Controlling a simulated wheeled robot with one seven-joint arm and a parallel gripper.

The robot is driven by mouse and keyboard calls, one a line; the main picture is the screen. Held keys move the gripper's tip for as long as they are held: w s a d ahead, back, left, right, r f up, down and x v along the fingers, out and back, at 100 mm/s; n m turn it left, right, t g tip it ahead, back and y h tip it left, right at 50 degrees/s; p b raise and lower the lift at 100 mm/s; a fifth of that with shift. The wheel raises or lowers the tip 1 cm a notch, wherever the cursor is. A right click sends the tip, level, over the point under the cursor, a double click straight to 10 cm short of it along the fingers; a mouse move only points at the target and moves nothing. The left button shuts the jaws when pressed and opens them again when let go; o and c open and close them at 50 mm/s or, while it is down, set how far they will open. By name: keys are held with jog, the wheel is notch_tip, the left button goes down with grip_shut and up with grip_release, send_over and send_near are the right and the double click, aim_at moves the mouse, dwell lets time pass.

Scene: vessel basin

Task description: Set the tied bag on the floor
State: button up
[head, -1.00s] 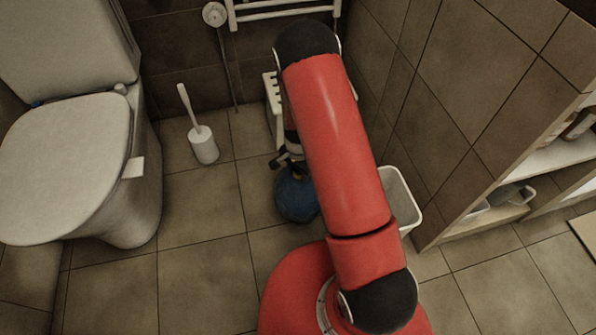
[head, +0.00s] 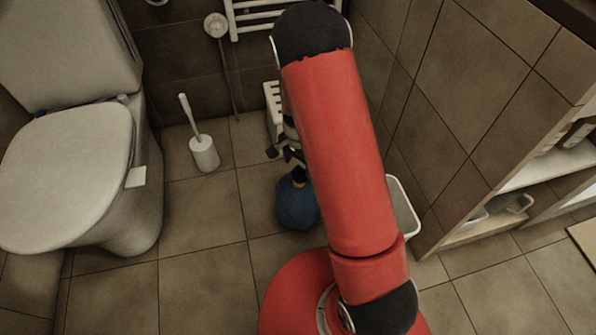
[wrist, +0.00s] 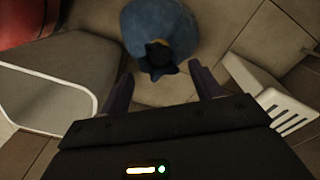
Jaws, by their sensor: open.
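The tied bag (head: 297,203) is blue with a dark knotted top and sits on the tiled floor, left of my red arm in the head view. In the wrist view the bag (wrist: 160,32) is at the top middle, its knot toward my gripper. My gripper (wrist: 164,84) is open and empty, its two fingers apart. The knot lies beyond the fingertips, with a strip of floor showing between the fingers. In the head view my gripper (head: 287,154) is above the bag and partly hidden by my arm.
A white bin (head: 402,208) stands right of my arm; it also shows in the wrist view (wrist: 50,95). A white slatted stool (head: 273,103) is behind my gripper. A toilet brush (head: 203,152) and toilet (head: 75,170) stand left. Floor left of the bag is clear.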

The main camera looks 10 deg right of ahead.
notch_tip(320, 180, up, 2)
jog(key=shift+r, duration=0.1)
jog(key=s+r+n+t, duration=0.15)
jog(key=s+r, duration=0.25)
jog(key=r, duration=0.5)
jog(key=s+r+n+t, duration=0.1)
jog(key=s+r+n, duration=0.3)
jog(key=r, duration=0.5)
jog(key=s+r+n+t, duration=0.1)
jog(key=s+r+n, duration=0.1)
jog(key=s+r, duration=0.5)
jog(key=s+r+n+t, duration=0.2)
jog(key=s+r+n, duration=0.1)
jog(key=s+r, duration=0.3)
jog(key=shift+s+d+r, duration=0.4)
jog(key=shift+s+d, duration=0.05)
jog(key=shift+s, duration=0.8)
jog(key=shift+r+p, duration=0.75)
jog(key=shift+p, duration=0.05)
